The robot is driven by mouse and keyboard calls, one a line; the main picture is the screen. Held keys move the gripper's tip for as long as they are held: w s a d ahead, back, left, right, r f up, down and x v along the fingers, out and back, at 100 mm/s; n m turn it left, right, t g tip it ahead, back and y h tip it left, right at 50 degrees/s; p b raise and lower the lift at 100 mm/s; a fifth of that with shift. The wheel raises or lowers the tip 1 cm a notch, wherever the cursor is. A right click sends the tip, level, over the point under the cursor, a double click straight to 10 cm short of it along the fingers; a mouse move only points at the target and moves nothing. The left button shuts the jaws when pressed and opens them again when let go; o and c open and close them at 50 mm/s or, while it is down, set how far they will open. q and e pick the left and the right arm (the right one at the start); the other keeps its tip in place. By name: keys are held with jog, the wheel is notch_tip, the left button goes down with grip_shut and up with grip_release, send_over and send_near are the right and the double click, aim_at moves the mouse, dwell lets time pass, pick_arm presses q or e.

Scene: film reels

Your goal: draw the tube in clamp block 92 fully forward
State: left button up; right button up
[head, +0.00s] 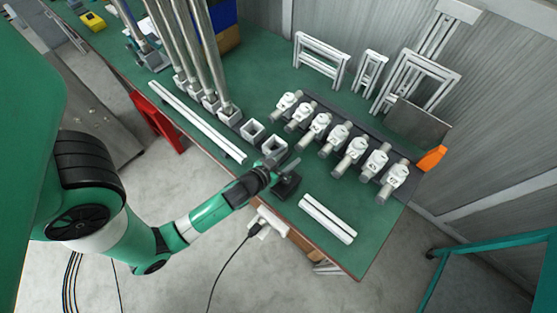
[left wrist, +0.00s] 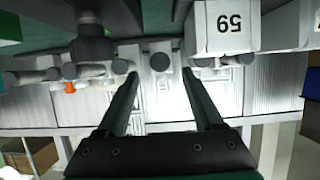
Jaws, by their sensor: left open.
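Several white clamp blocks (head: 336,137) stand in a slanting row on a dark rail, each with a grey tube through it. Their numbers are too small to read in the head view, so I cannot tell which is block 92. My left gripper (head: 293,165) is in front of the row, above the green bench, apart from the blocks. In the left wrist view its two fingers (left wrist: 160,82) are open and empty. A round grey tube end (left wrist: 160,62) shows beyond and between them. A white block with an upside-down number (left wrist: 224,28) is at upper right. My right gripper is not in view.
Tall metal posts (head: 222,75) and two square empty sockets (head: 274,145) stand left of the blocks. White rails (head: 327,219) lie at the front right of the green bench (head: 290,225). White frames (head: 320,58) stand behind. An orange piece (head: 432,158) is at the row's right end.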

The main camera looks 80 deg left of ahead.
pick_arm(q)
jog(key=v, duration=0.6)
jog(key=shift+s+d, duration=0.1)
